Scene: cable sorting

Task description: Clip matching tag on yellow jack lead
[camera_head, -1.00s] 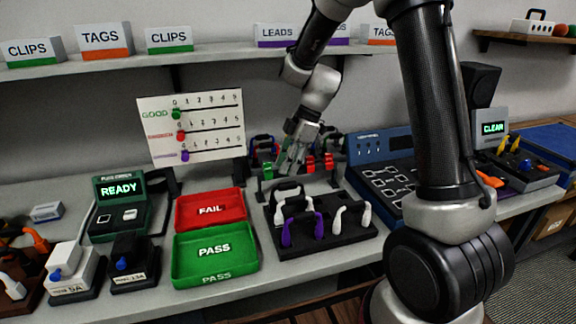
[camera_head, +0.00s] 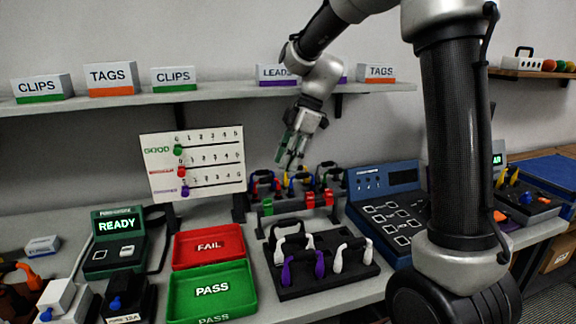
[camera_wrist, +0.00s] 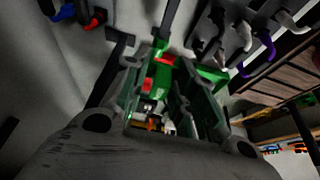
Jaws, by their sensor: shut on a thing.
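My gripper (camera_head: 291,168) hangs with its fingers pointing down, in front of the stand of leads. It is shut on a small piece that looks like a green clip tag (camera_wrist: 158,84). The fingers partly hide this piece, and its type is hard to read. The yellow lead (camera_head: 301,179) hangs in the middle of the stand, partly hidden by the fingertips. A blue and red lead (camera_head: 262,182) hangs to its left, and another lead (camera_head: 328,175) to its right. A green clip (camera_head: 267,207) and red clips (camera_head: 319,199) sit on the low rack below.
A black holder with white and purple leads (camera_head: 303,265) stands in front. The red FAIL tray (camera_head: 208,262) and green PASS tray (camera_head: 212,308) lie left of it. The tally board (camera_head: 215,150) stands behind left. A blue tester (camera_head: 388,235) stands right.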

